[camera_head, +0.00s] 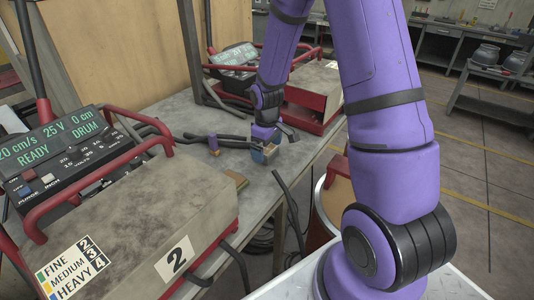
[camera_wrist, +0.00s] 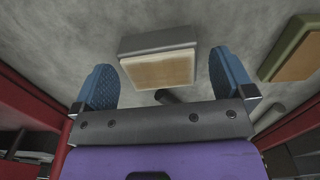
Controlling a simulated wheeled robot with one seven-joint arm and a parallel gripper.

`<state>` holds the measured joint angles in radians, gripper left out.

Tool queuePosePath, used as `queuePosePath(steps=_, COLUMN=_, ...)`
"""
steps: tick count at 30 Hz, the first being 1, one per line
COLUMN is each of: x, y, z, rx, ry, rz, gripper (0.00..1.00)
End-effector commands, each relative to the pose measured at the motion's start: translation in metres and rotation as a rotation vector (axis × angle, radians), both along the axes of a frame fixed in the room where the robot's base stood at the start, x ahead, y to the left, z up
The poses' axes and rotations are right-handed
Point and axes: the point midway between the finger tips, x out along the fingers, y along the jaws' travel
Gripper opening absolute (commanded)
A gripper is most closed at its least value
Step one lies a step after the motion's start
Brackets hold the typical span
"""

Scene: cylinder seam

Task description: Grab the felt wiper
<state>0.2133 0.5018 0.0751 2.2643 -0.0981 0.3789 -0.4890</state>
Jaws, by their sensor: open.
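A block with a grey felt-like layer and a tan face, apparently the felt wiper (camera_wrist: 158,69), lies on the grey bench between my fingers in the wrist view. My gripper (camera_wrist: 162,60) is open, with one blue ridged finger pad on each side of the block.
A similar olive-edged tan block (camera_wrist: 296,54) lies right of my gripper in the wrist view. In the head view a control unit (camera_head: 70,150) and a beige box marked 2 (camera_head: 140,215) stand at left. A red-framed machine (camera_head: 315,95) stands behind my gripper. Dark cables cross the bench.

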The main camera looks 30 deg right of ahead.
Motion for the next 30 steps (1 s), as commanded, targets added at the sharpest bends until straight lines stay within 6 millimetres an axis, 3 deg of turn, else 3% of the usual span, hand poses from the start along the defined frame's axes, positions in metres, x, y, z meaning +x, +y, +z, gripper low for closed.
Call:
queuePosePath(steps=4, x=-0.0003, y=0.0002, z=-0.0103, rx=0.000, ry=0.001, rz=0.000, gripper=1.00)
queuePosePath(steps=11, x=-0.0001, y=0.0000, z=-0.0114, rx=0.000, ry=0.000, rz=0.000, gripper=1.00)
queuePosePath(steps=14, x=-0.0001, y=0.0000, z=-0.0113, rx=0.000, ry=-0.001, rz=0.000, gripper=0.82)
queuePosePath(steps=19, x=-0.0001, y=0.0000, z=-0.0112, rx=0.000, ry=-0.001, rz=0.000, gripper=0.43)
queuePosePath(steps=20, x=0.0001, y=0.0000, z=-0.0110, rx=0.000, ry=-0.001, rz=0.000, gripper=0.39)
queuePosePath(steps=30, x=0.0011, y=0.0009, z=-0.0082, rx=0.000, ry=-0.002, rz=0.000, gripper=0.39)
